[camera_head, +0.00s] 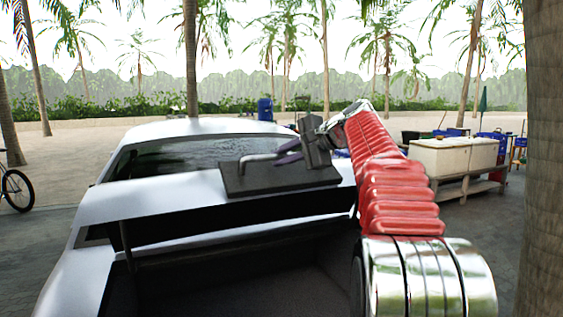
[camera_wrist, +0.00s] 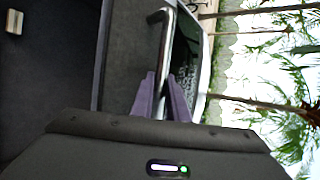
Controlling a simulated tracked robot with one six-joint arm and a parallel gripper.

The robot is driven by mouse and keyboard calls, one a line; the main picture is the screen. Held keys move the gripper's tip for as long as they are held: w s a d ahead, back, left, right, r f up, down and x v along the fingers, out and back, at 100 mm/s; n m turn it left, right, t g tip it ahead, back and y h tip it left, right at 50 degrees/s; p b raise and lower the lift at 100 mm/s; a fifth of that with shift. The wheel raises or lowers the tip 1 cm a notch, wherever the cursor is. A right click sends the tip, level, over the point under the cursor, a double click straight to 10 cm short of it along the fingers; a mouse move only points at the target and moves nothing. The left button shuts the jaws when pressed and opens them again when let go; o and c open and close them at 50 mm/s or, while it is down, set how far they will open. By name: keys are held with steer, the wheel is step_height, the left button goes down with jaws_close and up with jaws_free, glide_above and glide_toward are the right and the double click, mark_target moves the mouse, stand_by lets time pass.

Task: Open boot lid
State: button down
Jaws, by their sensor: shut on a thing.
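The white car's boot lid (camera_head: 160,193) stands raised, and a dark gap shows under its edge into the boot (camera_head: 215,280). A dark plate (camera_head: 265,180) lies on the lid and carries a metal bar handle (camera_head: 258,157). My gripper (camera_head: 283,153) is at the right part of this handle, with its purple fingers against it. In the wrist view the handle (camera_wrist: 167,40) runs down between the two purple fingers of my gripper (camera_wrist: 163,90), which is shut on it. The fingers partly hide the handle's lower end.
A dark strut (camera_head: 126,250) stands under the lid at the left. A palm trunk (camera_head: 543,150) rises close at the right. A pale cabinet (camera_head: 452,157) stands behind on the right, and a bicycle (camera_head: 17,188) at the far left.

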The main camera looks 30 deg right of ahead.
steer(key=shift+f, duration=0.2)
steer(key=c, duration=1.7)
jaws_free()
steer(key=v, duration=1.4)
steer(key=shift+w, duration=0.1)
steer(key=shift+c, duration=0.2)
